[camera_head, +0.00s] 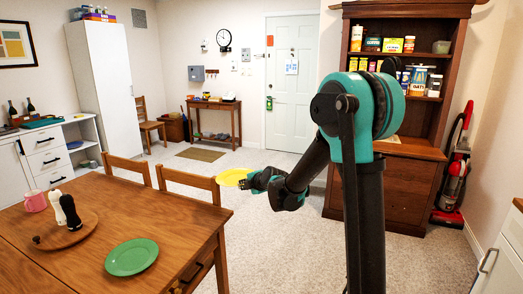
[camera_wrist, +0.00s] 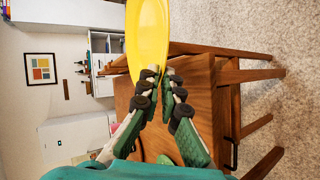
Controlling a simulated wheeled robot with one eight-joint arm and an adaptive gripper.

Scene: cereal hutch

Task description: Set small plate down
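A small yellow plate (camera_head: 233,177) is off the table, near the chair backs in the head view. It also shows at the top of the wrist view (camera_wrist: 148,32). My gripper (camera_head: 251,181) is at the plate's rim, and in the wrist view its two fingertips (camera_wrist: 160,76) pinch the near edge of the plate. The plate is clear of the table (camera_head: 180,235), beyond the table's far right corner. Part of the plate runs out of the top of the wrist view.
A green plate (camera_head: 131,257) lies on the table. A round wooden board (camera_head: 78,236) holds a white and a black mill. A pink mug (camera_head: 35,201) stands behind it. Two wooden chairs (camera_head: 190,181) line the far edge.

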